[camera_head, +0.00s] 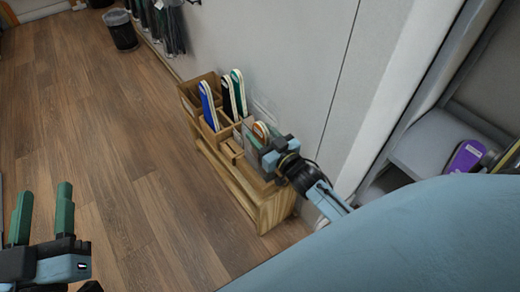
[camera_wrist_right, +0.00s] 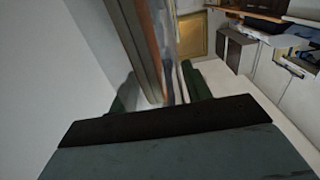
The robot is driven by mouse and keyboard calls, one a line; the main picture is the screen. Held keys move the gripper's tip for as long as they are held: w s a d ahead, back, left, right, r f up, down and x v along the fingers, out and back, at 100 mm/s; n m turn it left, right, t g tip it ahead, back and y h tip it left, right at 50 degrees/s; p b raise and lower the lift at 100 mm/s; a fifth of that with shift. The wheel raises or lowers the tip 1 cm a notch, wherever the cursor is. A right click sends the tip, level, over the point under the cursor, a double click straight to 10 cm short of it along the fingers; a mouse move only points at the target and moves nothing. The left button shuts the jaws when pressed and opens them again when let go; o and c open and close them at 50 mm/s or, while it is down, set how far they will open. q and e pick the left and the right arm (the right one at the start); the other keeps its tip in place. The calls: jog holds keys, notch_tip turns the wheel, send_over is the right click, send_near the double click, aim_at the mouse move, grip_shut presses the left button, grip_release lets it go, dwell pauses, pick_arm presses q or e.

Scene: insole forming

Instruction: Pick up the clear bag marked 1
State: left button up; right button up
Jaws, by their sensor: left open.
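My right gripper (camera_head: 270,152) is at the near end of a wooden rack (camera_head: 240,180), over its nearest compartment. A clear bag (camera_head: 251,134) stands there, partly hidden behind the gripper; a mark on it cannot be read. An orange-and-white insole (camera_head: 261,131) shows at the bag. In the right wrist view the green fingers (camera_wrist_right: 160,92) stand apart, with a brown edge and something see-through between them; whether they touch it I cannot tell. My left gripper (camera_head: 44,215) is open and empty above the floor, far left of the rack.
Blue (camera_head: 208,105), black (camera_head: 229,98) and green (camera_head: 239,92) insoles stand in the rack's far compartments. The rack is against a white wall. A bin (camera_head: 121,30) is farther back. A shelf with a purple item (camera_head: 465,156) is at right. The wooden floor at left is clear.

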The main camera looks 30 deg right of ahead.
aim_at(262, 128)
jog(key=c, duration=0.9)
pick_arm(q)
jog(key=shift+f, duration=0.1)
